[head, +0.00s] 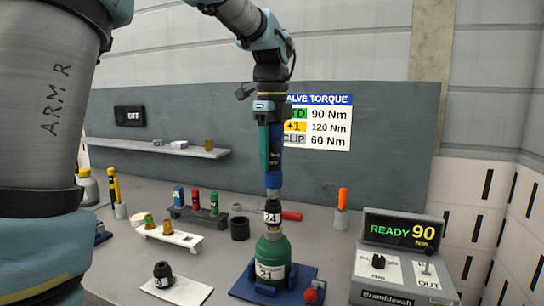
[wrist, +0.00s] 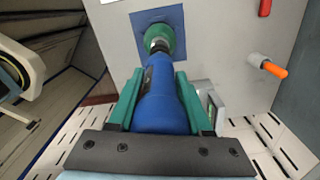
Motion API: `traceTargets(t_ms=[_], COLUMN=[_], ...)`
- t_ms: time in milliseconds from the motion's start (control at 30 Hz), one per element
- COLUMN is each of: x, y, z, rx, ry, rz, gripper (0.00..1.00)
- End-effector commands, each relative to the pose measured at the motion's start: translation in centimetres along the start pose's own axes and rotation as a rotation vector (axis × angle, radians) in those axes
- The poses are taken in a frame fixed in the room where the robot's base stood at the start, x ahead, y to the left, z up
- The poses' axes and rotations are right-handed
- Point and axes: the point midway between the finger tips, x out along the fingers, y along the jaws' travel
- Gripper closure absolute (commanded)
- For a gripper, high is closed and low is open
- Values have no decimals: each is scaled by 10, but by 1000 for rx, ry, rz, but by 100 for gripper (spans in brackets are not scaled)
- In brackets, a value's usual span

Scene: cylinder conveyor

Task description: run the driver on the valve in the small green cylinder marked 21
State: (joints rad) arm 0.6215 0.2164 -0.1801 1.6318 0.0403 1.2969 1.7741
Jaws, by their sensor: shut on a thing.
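My gripper (head: 270,150) is shut on the blue driver (head: 275,178), its green fingers on both sides of the body. The driver points down, upright, with a socket marked 24 (head: 272,217) at its lower end. The small green cylinder (head: 270,253), with a white label reading 21, stands upright directly below. The socket is over the cylinder's top and looks in line with it; the valve is hidden, so I cannot tell how far it is seated. The wrist view also shows the driver (wrist: 162,100) above the green cylinder (wrist: 152,38).
The cylinder stands in a blue holder (head: 300,278) with a red knob (head: 310,295). A torque box (head: 405,235) reading READY 90 Nm is at right. A rack (head: 205,217) of coloured sockets, a dark ring (head: 240,228) and a red-handled tool (head: 291,216) lie behind. A torque chart (head: 325,120) hangs on the wall.

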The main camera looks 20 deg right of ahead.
Motion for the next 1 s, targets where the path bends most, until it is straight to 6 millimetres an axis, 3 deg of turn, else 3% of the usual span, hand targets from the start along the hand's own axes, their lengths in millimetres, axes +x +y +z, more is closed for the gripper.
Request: traceTargets(t_ms=[600, 1000], x=[11, 9], y=[0, 0], z=[0, 0], rx=[0, 0], ry=[-1, -1], rz=[-2, -2], gripper=[100, 100])
